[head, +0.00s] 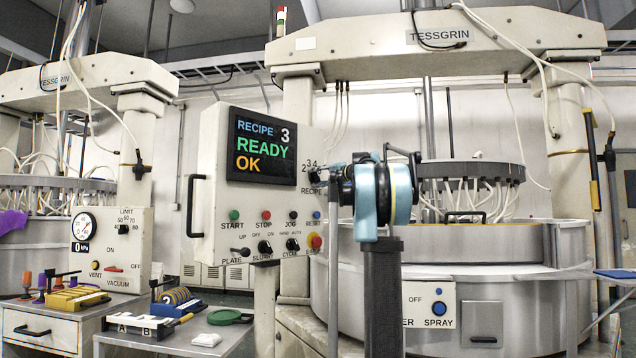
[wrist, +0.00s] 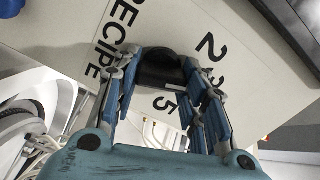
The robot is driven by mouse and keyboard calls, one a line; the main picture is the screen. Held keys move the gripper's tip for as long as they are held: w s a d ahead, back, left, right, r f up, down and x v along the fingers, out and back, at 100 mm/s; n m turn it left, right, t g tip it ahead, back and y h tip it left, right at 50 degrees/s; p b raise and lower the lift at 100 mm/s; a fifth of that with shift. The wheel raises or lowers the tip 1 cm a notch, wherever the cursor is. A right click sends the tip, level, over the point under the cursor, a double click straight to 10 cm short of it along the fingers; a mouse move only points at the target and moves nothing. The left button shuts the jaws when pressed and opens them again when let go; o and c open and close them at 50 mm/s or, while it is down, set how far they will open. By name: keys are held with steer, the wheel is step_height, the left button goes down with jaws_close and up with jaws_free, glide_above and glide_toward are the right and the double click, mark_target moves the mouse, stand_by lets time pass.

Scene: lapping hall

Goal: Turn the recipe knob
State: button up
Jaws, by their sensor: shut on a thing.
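The recipe knob (wrist: 158,68) is black and sits on the pale panel between printed "RECIPE" and numbers; 2 and 5 read clearly in the wrist view. My gripper (wrist: 160,72) has its blue-and-grey fingers closed on either side of the knob. The display (head: 262,147) reads "RECIPE 3", "READY", "OK". Which number the knob points to I cannot tell.
Below the display are start, stop, jog and reset buttons, plate, slurry and cycle switches, and a red button (head: 314,241). A black handle (head: 193,206) is on the panel's left side. A large lapping machine (head: 480,270) stands behind my arm; a small table (head: 190,338) is at lower left.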

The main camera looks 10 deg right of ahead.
steer(key=shift+f+m, duration=0.15)
steer(key=shift+m, duration=0.25)
stand_by(0.3)
steer(key=m, duration=0.3)
steer(key=shift+f, duration=0.1)
steer(key=shift+f+m, duration=0.1)
steer(key=shift+m, duration=1.8)
steer(key=o, duration=1.1)
